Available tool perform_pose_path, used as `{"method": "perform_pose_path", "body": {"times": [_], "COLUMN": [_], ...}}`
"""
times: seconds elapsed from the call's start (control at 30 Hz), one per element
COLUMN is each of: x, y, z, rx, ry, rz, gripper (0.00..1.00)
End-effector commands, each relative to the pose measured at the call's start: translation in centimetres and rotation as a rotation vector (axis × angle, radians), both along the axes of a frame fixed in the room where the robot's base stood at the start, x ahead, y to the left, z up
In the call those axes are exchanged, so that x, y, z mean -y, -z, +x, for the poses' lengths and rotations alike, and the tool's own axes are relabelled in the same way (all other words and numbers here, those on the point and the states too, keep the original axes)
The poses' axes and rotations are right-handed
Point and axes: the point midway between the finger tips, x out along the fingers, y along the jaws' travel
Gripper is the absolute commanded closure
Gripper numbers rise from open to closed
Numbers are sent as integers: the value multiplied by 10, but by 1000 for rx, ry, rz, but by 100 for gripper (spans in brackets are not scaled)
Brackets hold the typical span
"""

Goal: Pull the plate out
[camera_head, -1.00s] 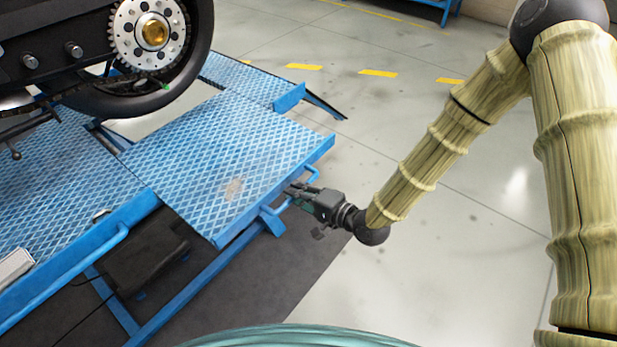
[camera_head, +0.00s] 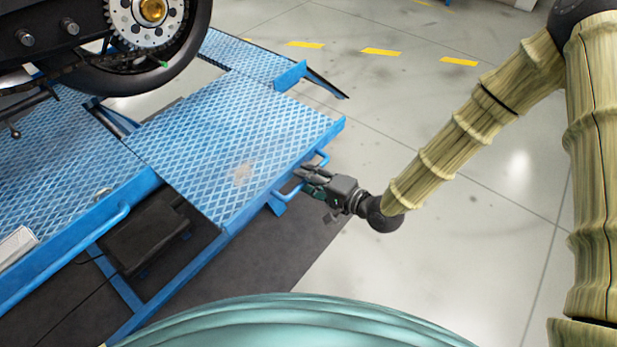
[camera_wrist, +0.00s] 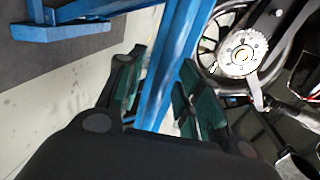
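The plate (camera_head: 225,145) is a blue diamond-patterned panel with a worn brown spot, in the lift platform below the motorcycle's wheel. A blue bar handle (camera_head: 284,195) runs along its right edge. My gripper (camera_head: 308,178) is at the middle of this handle and hides part of it. In the wrist view, a blue bar (camera_wrist: 162,75) passes between the green-padded fingers of my gripper (camera_wrist: 160,95). The fingers appear closed around the handle; the exact contact is partly hidden.
The motorcycle wheel (camera_head: 150,75) stands over the platform at upper left. A blue side rail (camera_head: 75,255) with another handle is at left. A dark box (camera_head: 145,235) sits under the platform. Grey floor (camera_head: 440,270) to the right is clear.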

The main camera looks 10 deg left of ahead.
Motion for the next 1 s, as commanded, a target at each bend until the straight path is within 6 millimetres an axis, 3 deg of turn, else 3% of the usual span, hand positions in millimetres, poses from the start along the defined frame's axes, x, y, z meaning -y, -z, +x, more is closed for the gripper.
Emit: {"method": "perform_pose_path", "body": {"times": [0.33,1.0], "x": [11,95], "y": [-3,-22], "z": [-4,-46], "rx": [1,0], "ry": [1,2], "rz": [1,1], "gripper": [65,65]}}
